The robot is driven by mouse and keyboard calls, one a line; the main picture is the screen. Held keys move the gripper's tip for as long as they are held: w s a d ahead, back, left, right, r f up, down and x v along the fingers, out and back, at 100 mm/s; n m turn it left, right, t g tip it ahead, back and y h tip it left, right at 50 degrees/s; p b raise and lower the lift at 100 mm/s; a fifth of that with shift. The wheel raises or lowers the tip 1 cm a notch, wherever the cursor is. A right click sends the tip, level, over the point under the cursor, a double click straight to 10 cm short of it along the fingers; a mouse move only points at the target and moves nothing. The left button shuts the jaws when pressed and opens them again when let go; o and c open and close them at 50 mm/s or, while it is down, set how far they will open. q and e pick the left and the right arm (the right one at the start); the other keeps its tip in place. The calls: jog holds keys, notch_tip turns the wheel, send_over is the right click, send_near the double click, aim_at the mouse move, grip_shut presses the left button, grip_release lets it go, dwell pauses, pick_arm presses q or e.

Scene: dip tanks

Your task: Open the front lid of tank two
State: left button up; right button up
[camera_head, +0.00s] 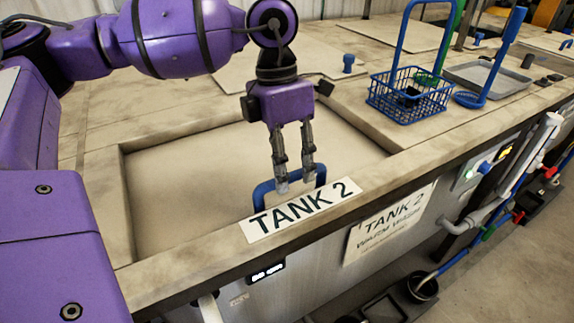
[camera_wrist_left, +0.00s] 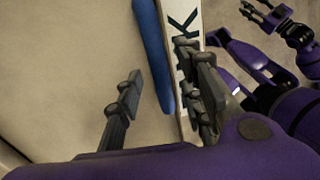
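The front lid (camera_head: 200,185) of tank two is a flat beige panel lying closed inside the tank's rim. Its blue handle (camera_head: 262,194) stands near the front edge, behind the white TANK 2 label (camera_head: 303,210). My left gripper (camera_head: 295,184) points down at the handle with its fingers apart. In the left wrist view, the blue handle (camera_wrist_left: 153,50) lies between the open fingers of the left gripper (camera_wrist_left: 165,85), closer to the right finger. I cannot tell whether either finger touches it. My right gripper (camera_wrist_left: 260,14) shows small at the upper right, its fingers apart and empty.
A blue wire basket (camera_head: 410,97) and a grey tray (camera_head: 488,78) stand on the bench at the right. A blue knob (camera_head: 348,62) rises from a panel behind. Pipes (camera_head: 470,222) and a second TANK 2 sign (camera_head: 388,222) are on the front face.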

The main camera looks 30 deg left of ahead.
pick_arm(q)
jog(key=shift+d+f, duration=0.1)
jog(key=shift+c, duration=0.5)
grip_shut()
